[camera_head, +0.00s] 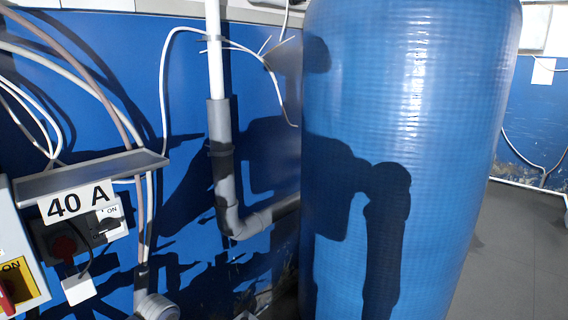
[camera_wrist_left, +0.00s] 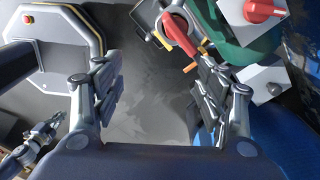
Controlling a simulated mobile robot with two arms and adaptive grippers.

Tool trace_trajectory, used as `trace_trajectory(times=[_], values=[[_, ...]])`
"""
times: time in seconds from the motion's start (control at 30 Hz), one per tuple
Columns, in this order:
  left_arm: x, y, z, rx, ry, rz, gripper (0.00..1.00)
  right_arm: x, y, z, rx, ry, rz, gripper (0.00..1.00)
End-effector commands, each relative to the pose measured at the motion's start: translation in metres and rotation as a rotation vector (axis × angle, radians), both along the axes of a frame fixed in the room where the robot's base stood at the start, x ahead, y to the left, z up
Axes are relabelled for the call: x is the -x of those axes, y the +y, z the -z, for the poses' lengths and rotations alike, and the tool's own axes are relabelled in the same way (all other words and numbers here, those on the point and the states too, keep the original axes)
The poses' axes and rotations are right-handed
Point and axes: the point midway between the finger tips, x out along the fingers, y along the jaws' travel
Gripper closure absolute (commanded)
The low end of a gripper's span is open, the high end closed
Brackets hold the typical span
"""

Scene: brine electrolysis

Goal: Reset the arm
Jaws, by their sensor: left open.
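My left gripper (camera_wrist_left: 155,78) shows in the left wrist view with its two jointed fingers wide apart. Nothing is between them but grey floor seen beyond. What looks like my right gripper (camera_wrist_left: 40,140) shows small at the lower left of that view; its finger state is unclear. Neither gripper shows in the head view, where dark arm-like shadows fall on the wall and tank.
A large blue tank (camera_head: 420,130) fills the head view's centre right. Grey pipe (camera_head: 222,150) runs down the blue wall. A "40 A" sign (camera_head: 76,203) hangs above switches at left. A red-handled switch (camera_wrist_left: 264,10) shows in the wrist view. Floor (camera_head: 525,250) is clear at right.

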Motion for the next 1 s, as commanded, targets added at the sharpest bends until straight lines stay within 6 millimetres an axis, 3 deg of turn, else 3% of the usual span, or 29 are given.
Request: trace_trajectory(times=[0.37, 0.63, 0.8, 1.0], values=[[0.046, -0.052, 0.027, 0.065, -0.030, -0.102, 0.33, -0.009, 0.014, 0.000, -0.018, -0.013, 0.004, 1.00], [0.112, -0.099, 0.037, 0.175, -0.080, -0.361, 0.33, 0.001, 0.005, 0.000, -0.006, 0.002, 0.001, 1.00], [0.154, -0.105, 0.029, 0.231, -0.116, -0.617, 0.33, 0.001, 0.003, 0.000, -0.004, 0.003, 0.001, 1.00], [0.195, -0.087, 0.015, 0.255, -0.156, -0.916, 0.33, 0.001, 0.003, 0.000, -0.003, 0.003, 0.001, 1.00]])
